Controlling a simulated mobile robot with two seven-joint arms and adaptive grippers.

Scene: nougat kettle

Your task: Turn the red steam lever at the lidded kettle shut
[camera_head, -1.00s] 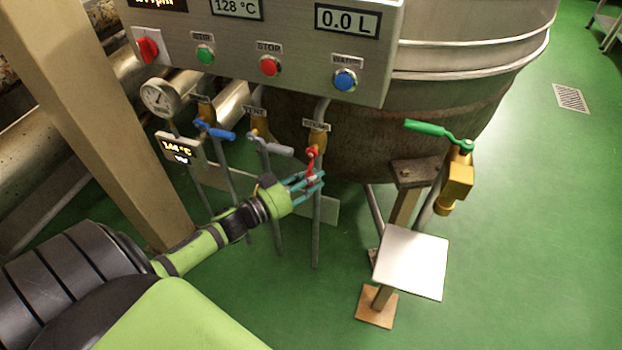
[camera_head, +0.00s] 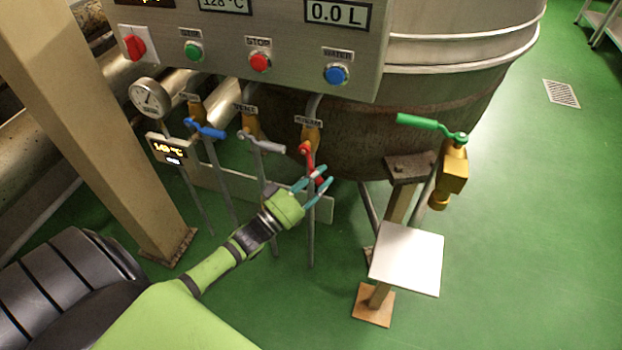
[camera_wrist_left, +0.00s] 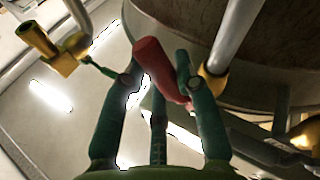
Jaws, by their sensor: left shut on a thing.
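The red steam lever (camera_head: 306,156) hangs from a brass valve under a label reading STEAM, below the control panel. It slants down and slightly right. My left gripper (camera_head: 316,186) has its teal fingers around the lever's lower end and is shut on it. In the left wrist view the red lever (camera_wrist_left: 154,62) lies between the fingers (camera_wrist_left: 155,85). The kettle (camera_head: 400,110) stands behind the valve; its top is out of view. My right gripper is not in view.
Blue (camera_head: 206,129) and grey (camera_head: 262,143) levers sit on pipes left of the red one. A brass valve with a green lever (camera_head: 432,125) and a white plate (camera_head: 407,259) on a post are at right. A beige column (camera_head: 95,120) stands left. Green floor is open at far right.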

